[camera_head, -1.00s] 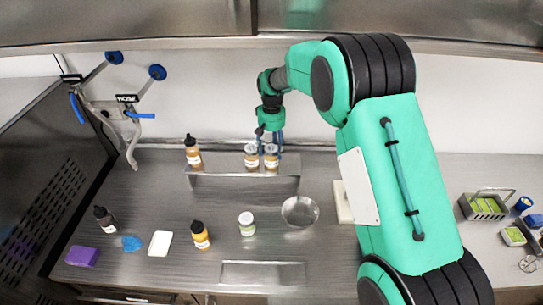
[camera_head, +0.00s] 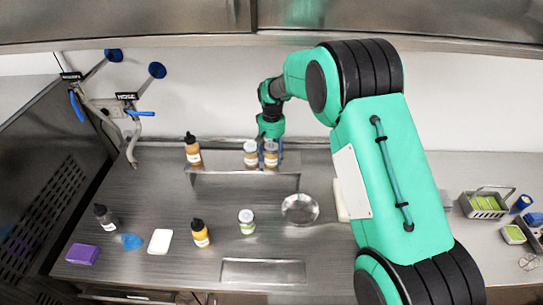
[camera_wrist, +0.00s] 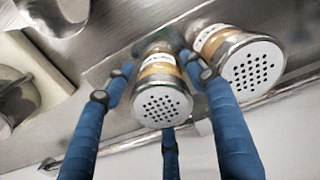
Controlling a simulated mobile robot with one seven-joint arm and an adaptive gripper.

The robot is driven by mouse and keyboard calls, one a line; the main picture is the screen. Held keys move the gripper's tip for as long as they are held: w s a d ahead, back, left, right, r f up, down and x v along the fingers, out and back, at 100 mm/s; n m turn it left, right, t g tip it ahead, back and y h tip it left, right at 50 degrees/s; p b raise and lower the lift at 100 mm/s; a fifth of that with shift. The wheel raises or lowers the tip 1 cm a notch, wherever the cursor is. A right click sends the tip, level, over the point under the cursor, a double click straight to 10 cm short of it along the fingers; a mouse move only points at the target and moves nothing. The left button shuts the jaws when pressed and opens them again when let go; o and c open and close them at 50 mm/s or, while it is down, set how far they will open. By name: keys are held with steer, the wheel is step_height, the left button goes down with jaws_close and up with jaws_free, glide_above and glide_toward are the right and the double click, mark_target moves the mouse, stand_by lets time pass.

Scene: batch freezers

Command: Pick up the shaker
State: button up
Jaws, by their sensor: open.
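Two shakers with perforated metal lids and brown contents stand side by side on the raised steel ledge at the back. In the head view, my gripper (camera_head: 272,147) is over the right shaker (camera_head: 271,158), and the left shaker (camera_head: 251,155) is just beside it. In the wrist view, my gripper's blue fingers (camera_wrist: 158,68) are open around one shaker (camera_wrist: 161,100), with a third finger behind its lid. The other shaker (camera_wrist: 248,65) is outside the fingers, close to the right one. I cannot tell whether any finger touches a shaker.
A brown dropper bottle (camera_head: 193,150) stands left on the ledge (camera_head: 230,182). The wall is close behind the shakers. The counter's middle has free room.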

steer(key=shift+f, duration=0.35)
stand_by(0.3)
steer(key=c, duration=1)
